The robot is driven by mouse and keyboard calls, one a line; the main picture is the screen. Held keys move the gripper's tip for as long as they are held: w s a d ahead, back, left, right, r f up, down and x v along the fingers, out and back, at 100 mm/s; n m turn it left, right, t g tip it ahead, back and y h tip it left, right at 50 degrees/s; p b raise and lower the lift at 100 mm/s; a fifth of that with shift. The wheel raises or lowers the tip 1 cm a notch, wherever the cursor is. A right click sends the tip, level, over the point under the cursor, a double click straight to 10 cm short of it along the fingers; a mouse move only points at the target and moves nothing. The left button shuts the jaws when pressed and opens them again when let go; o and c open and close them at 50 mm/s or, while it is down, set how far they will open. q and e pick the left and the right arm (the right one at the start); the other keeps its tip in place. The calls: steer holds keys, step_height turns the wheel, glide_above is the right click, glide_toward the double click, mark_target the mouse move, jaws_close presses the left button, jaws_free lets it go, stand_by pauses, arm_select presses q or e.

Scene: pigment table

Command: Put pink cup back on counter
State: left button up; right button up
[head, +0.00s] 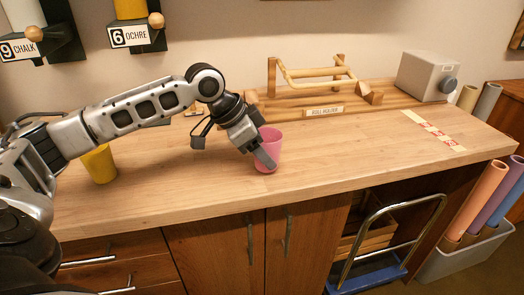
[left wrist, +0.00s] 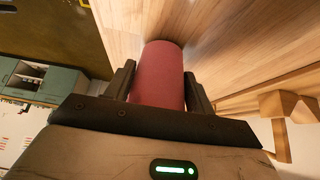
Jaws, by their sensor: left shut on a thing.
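The pink cup (head: 270,148) stands upright at the middle of the wooden counter (head: 330,160), near its front edge. It looks to be at the counter's surface, but I cannot tell whether its base touches. My left gripper (head: 262,158) is shut on the cup from the left side. In the left wrist view the pink cup (left wrist: 158,78) sits between both fingers (left wrist: 158,90), with the wood of the counter beyond. My right gripper is in neither view.
A yellow cup (head: 99,164) stands on the counter at the left. A wooden roll holder (head: 318,92) and a grey box (head: 428,76) stand at the back. Red-marked tape (head: 434,130) lies at the right. The counter between cup and tape is clear.

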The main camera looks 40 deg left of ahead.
arm_select(q)
steer(key=shift+f, duration=0.3)
steer(key=o, duration=1)
steer(key=v, duration=1.2)
steer(key=shift+r, duration=0.15)
